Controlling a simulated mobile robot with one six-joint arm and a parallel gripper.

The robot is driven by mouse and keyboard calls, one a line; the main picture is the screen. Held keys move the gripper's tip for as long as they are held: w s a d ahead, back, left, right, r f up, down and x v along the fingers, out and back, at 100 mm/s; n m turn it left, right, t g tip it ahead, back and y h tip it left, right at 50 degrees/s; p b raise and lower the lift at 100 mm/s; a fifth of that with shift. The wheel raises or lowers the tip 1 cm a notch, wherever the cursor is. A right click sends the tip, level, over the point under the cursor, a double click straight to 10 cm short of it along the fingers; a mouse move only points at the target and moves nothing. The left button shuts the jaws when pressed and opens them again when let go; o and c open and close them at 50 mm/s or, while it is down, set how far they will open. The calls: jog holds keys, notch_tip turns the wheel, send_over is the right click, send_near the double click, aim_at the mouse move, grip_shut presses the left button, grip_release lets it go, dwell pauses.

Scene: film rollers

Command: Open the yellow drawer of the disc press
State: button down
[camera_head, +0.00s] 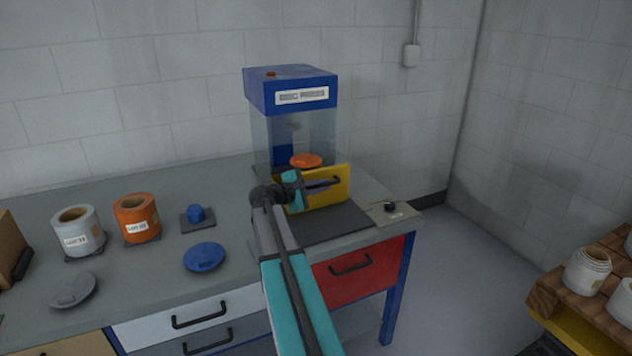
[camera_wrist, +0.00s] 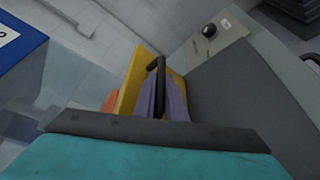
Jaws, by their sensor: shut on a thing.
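The disc press (camera_head: 291,90) stands on the bench against the wall, with a blue top and clear walls. Its yellow drawer front (camera_head: 328,188) stands at the press's lower front, with a dark handle. An orange disc (camera_head: 306,160) shows just behind the yellow front. My gripper (camera_head: 318,186) is at the drawer front, shut on the dark handle (camera_wrist: 160,78). In the wrist view the fingers are around the handle, beside the yellow panel (camera_wrist: 130,85). How far the drawer is out is hard to tell, as my arm hides part of it.
A dark mat (camera_head: 335,224) lies in front of the press. A small panel with a black knob (camera_head: 390,207) is to the right. A blue disc (camera_head: 205,257), an orange roll (camera_head: 137,218) and a white roll (camera_head: 78,231) stand left. Bench drawers, including a red one (camera_head: 365,272), are below.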

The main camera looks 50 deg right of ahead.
jog(key=s+a, duration=0.4)
jog(key=s, duration=0.6)
jog(key=shift+s+a, duration=0.15)
jog(key=shift+s, duration=0.2)
jog(key=c, duration=1.8)
grip_release()
jog(key=shift+a, duration=0.1)
jog(key=b+v, duration=0.1)
jog(key=v, duration=1.2)
jog(key=shift+w+a, duration=0.1)
jog(key=shift+a, duration=0.25)
